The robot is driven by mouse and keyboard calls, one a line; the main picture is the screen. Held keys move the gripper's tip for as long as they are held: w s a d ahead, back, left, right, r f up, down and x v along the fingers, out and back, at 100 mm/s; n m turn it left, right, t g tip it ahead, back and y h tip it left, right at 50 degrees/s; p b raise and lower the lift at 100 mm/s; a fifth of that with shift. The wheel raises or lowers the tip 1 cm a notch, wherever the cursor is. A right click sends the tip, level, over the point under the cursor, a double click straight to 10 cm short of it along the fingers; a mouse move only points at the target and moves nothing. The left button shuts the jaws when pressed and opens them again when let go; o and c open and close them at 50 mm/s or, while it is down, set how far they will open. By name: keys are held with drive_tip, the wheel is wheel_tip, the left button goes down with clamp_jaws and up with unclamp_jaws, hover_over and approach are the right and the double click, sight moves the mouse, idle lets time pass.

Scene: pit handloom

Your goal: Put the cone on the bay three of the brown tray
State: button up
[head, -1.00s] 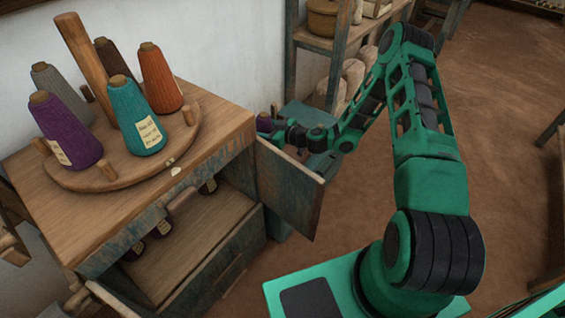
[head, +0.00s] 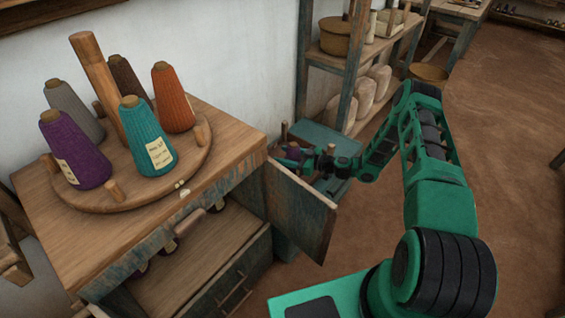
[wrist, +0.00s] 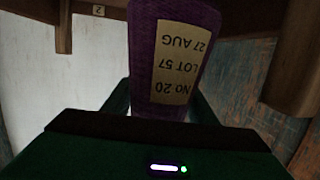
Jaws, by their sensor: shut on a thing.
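My gripper (head: 308,163) is shut on a purple yarn cone (wrist: 182,50). The cone's pale label reads No 20, LOT 57, 27 AUG and appears upside down in the wrist view. In the head view the held cone (head: 292,153) is small, just beyond the cabinet's right edge. A brown wooden edge with a small tag reading 2 (wrist: 98,10) shows at the top of the wrist view; I cannot tell for sure that it is the brown tray. No tag for bay three is readable.
A round wooden stand (head: 120,190) with several cones, including another purple one (head: 74,150), sits on the cabinet (head: 225,165). The cabinet's open door (head: 300,210) is close to my arm. A teal surface (head: 325,140) and a shelf rack (head: 350,60) stand behind. Brown floor is free at right.

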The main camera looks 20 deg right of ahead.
drive_tip(key=shift+d+f, duration=0.15)
drive_tip(key=shift+d, duration=0.05)
drive_tip(key=shift+f, duration=0.25)
wheel_tip(320, 180, down, 3)
drive_tip(key=shift+a+f, duration=0.1)
drive_tip(key=shift+a, duration=0.05)
drive_tip(key=shift+w+a, duration=0.1)
drive_tip(key=shift+a, duration=0.05)
drive_tip(key=shift+f, duration=0.1)
drive_tip(key=o, duration=1.2)
drive_tip(key=v, duration=1.2)
